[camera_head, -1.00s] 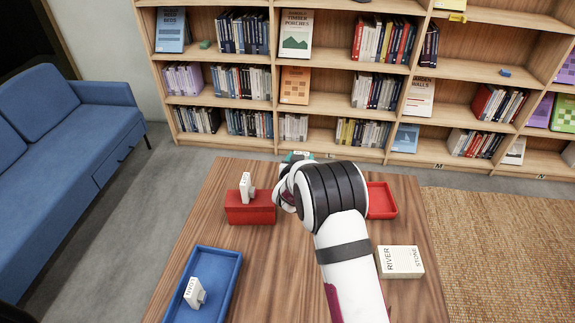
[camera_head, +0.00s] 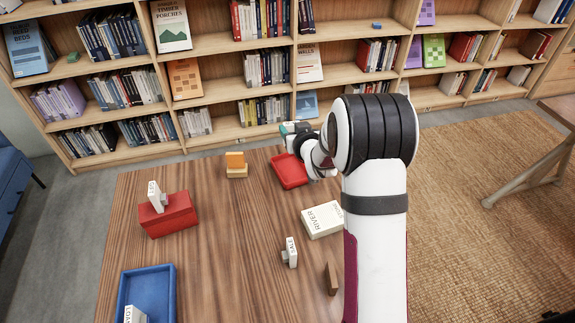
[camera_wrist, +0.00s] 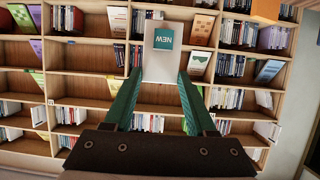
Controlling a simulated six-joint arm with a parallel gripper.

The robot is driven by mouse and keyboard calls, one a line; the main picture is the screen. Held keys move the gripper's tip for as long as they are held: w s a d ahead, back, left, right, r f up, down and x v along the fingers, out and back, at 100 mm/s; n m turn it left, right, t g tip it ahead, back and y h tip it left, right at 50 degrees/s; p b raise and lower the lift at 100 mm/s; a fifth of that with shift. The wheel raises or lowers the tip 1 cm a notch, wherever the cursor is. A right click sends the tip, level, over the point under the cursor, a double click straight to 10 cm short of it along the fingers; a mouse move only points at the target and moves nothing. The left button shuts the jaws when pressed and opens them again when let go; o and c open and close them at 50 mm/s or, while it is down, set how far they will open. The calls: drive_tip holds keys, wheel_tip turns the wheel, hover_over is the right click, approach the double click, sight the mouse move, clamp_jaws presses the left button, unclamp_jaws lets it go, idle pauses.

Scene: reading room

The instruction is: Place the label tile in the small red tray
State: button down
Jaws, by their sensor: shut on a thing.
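My gripper (camera_wrist: 159,82) has teal fingers shut on the label tile (camera_wrist: 160,62), a pale tile with a teal patch reading "NEW", seen upside down in the wrist view. In the head view my gripper (camera_head: 292,129) is at the far edge of the table, just beyond the small red tray. The tile cannot be made out clearly there. The small red tray (camera_head: 288,174) is shallow and looks empty, with its right side partly hidden by my wrist.
A red box (camera_head: 170,217) with a white tile on top and a blue tray (camera_head: 168,285) stand at left. An orange block on a wooden stand (camera_head: 237,172), a River Stone box (camera_head: 322,219), a SALE tile (camera_head: 290,252) and a brown wedge (camera_head: 330,279) are also on the table. Bookshelves stand behind.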

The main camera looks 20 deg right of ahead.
drive_tip(key=s+d, duration=0.6)
drive_tip(key=d, duration=0.3)
hover_over(292, 176)
drive_tip(key=shift+f, duration=5.8)
drive_tip(key=shift+f, duration=0.1)
drive_tip(key=shift+c, duration=1.1)
unclamp_jaws()
